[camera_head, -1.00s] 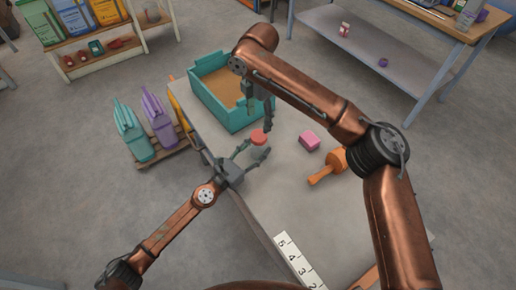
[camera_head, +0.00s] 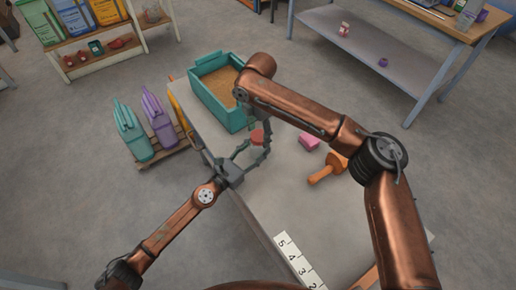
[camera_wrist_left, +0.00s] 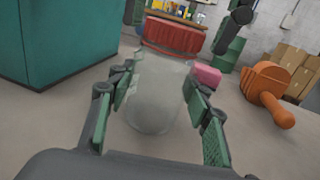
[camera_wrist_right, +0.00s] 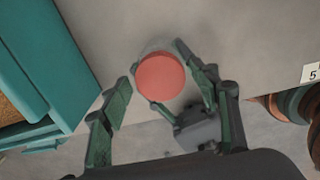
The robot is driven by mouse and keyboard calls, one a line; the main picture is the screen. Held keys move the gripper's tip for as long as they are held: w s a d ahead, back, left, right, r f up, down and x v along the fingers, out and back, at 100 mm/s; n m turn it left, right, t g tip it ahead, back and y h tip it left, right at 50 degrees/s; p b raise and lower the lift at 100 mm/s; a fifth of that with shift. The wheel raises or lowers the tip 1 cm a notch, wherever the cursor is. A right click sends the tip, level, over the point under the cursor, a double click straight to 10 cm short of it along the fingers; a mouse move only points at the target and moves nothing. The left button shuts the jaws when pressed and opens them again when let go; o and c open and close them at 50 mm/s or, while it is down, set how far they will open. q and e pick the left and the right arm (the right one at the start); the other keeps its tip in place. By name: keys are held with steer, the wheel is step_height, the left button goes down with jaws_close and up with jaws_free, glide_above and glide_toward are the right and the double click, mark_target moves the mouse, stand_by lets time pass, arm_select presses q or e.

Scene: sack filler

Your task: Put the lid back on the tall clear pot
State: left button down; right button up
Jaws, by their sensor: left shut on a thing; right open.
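The tall clear pot (camera_wrist_left: 158,98) stands upright on the table between the fingers of my left gripper (camera_head: 254,149), which is shut on it. The round red lid (camera_wrist_left: 174,35) is at the top of the pot in the left wrist view; whether it is fully seated I cannot tell. In the right wrist view the lid (camera_wrist_right: 160,77) shows from above, covering most of the pot. My right gripper (camera_wrist_right: 156,62) is open, with its fingers on either side of the lid and apart from it. The right arm partly hides this spot in the head view.
A teal bin (camera_head: 222,107) with brown contents stands beyond the pot. A pink block (camera_head: 309,142) and an orange tool (camera_head: 322,174) lie to the right. A numbered strip (camera_head: 292,258) lies near the table's front edge. Teal and purple sacks (camera_head: 158,118) stand off the table's left side.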

arm_select(q)
steer(key=shift+s+f, duration=0.1)
steer(key=shift+f, duration=0.3)
arm_select(e)
steer(key=shift+c, duration=0.2)
steer(key=c, duration=1.2)
steer(key=shift+o, duration=0.2)
steer(key=m, duration=0.5)
steer(key=shift+f+m, duration=0.1)
steer(key=shift+m, duration=0.3)
steer(key=m, duration=1.3)
steer(key=o, duration=1.4)
